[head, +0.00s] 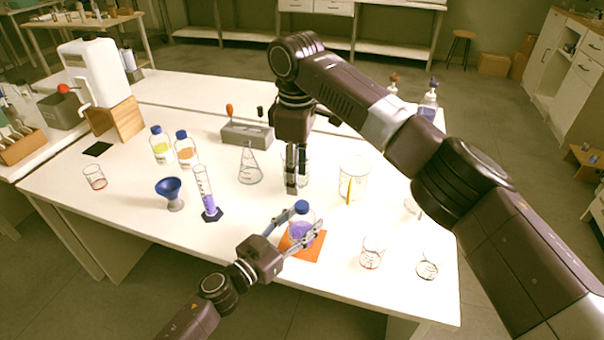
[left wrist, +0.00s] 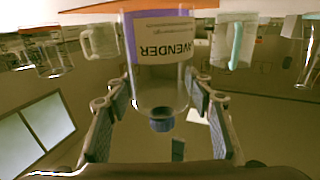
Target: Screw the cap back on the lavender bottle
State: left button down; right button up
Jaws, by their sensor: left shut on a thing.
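The lavender bottle (head: 301,230) holds purple liquid and stands on an orange mat (head: 311,253) near the table's front edge. In the left wrist view the bottle (left wrist: 160,75) appears upside down with its label legible. A blue cap (head: 301,206) sits at the bottle's neck and also shows in the left wrist view (left wrist: 161,121); I cannot tell how tight it is. My left gripper (head: 305,224) is shut on the bottle, one finger on each side. My right gripper (head: 295,188) points down behind the bottle, apart from the cap; its finger gap is unclear.
A beaker with a yellow rod (head: 354,180) stands right of my right gripper. A flask (head: 249,165), a cylinder with purple liquid (head: 207,195) and a blue funnel (head: 169,188) stand to the left. Small glasses (head: 372,254) are at the front right.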

aim_at(302, 204)
jog(key=n, duration=0.2)
jog(key=d+n, duration=0.1)
jog(key=shift+s+d+r+n, duration=0.1)
jog(key=shift+s+n, duration=0.15)
jog(key=shift+n, duration=0.15)
jog(key=shift+f, duration=4.05)
jog(key=shift+c, duration=0.5)
grip_shut()
jog(key=m, duration=0.8)
jog(key=shift+o, duration=0.7)
grip_release()
